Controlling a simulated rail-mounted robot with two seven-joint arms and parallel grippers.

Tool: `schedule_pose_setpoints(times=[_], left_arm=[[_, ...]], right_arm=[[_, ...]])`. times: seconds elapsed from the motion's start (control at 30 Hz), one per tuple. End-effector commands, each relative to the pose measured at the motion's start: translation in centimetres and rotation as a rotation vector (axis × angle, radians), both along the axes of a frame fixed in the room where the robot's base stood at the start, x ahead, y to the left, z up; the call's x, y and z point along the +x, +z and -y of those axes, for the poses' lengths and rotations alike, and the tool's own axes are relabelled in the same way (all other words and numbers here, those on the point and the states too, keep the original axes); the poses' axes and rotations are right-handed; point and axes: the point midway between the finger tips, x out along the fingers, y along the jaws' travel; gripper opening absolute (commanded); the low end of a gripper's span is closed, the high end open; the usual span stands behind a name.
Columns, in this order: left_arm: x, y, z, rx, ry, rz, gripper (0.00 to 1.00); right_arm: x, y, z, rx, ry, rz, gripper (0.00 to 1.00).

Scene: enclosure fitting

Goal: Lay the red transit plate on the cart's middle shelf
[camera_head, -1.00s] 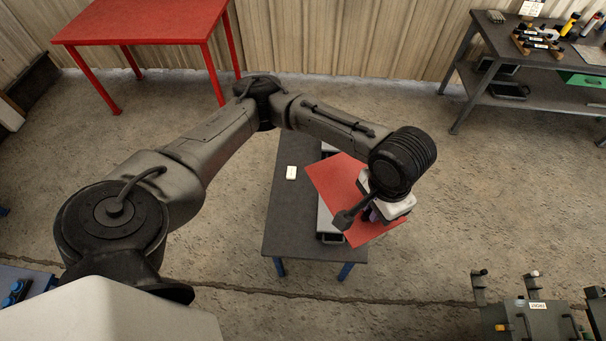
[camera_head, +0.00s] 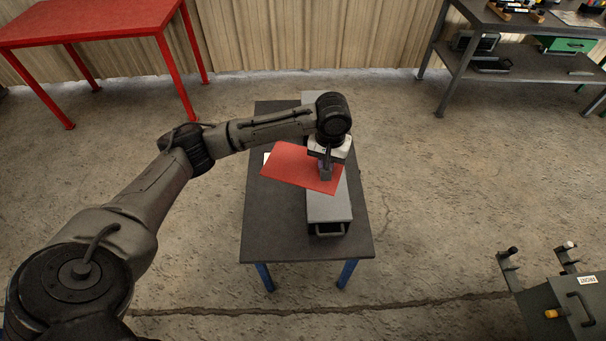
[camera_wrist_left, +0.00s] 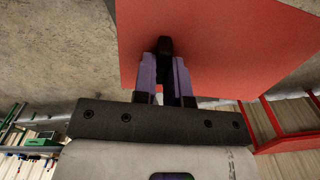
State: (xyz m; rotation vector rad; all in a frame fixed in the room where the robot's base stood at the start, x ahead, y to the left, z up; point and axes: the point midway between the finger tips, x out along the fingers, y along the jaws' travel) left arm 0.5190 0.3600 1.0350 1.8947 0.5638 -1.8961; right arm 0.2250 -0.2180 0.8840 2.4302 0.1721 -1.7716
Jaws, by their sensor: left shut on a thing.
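The red transit plate (camera_head: 290,167) is a flat red sheet, held above the dark table with blue legs. My left gripper (camera_head: 325,172) is shut on the plate near its right side. The plate covers part of a long grey box on the table. My right gripper is not in view. I cannot make out a cart's middle shelf for certain.
The dark table (camera_head: 270,225) bears the grey box (camera_head: 328,207) with a front handle. A red table (camera_head: 90,25) stands back left, a two-level workbench (camera_head: 530,60) back right. A dark unit (camera_head: 560,300) with a label and upright posts is at lower right. Concrete floor lies between them.

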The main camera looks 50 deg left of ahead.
Motion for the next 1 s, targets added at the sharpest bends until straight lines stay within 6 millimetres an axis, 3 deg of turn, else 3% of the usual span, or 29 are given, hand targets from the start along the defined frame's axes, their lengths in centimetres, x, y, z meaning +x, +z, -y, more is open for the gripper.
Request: schedule_pose_setpoints(times=[0.03,0.3,0.5,0.7,1.0], left_arm=[[0.2,-3.8,-1.3,0.001,0.031,-0.003,0.00],[0.6,-14.7,-7.8,0.002,0.181,-0.004,0.00],[0.1,-21.3,-12.2,0.003,0.274,-0.002,0.00],[-0.5,-25.5,-15.3,0.003,0.335,-0.001,0.00],[-1.0,-28.3,-17.1,0.003,0.372,0.001,0.00]], right_arm=[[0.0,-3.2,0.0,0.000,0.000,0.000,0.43],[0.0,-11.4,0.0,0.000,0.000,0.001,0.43],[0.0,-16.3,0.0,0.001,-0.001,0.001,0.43],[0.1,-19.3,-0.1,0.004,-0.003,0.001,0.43],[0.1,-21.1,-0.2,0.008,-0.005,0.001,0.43]])
